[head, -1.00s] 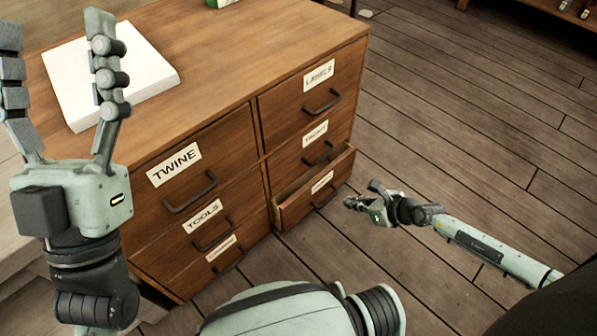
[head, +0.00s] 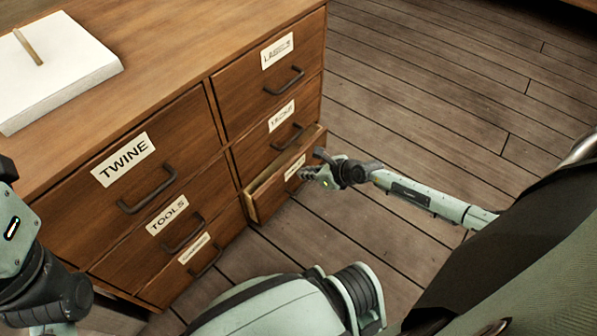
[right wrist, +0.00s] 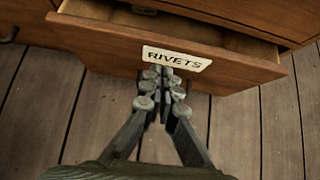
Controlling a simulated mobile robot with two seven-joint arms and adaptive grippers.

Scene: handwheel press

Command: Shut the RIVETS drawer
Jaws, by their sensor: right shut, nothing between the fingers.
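The RIVETS drawer (head: 272,189) is the bottom right drawer of the wooden cabinet, and it stands partly open. In the right wrist view the fingertips (right wrist: 165,75) are just below the label, at or very near the front; contact cannot be told for sure. Of my left arm only part shows at the left edge; its fingers are out of view.
The cabinet's other drawers are shut, among them TWINE (head: 150,165) and TOOLS (head: 172,228). A white stack of paper (head: 60,75) with a small stick lies on the cabinet top. The plank floor (head: 440,110) to the right is clear.

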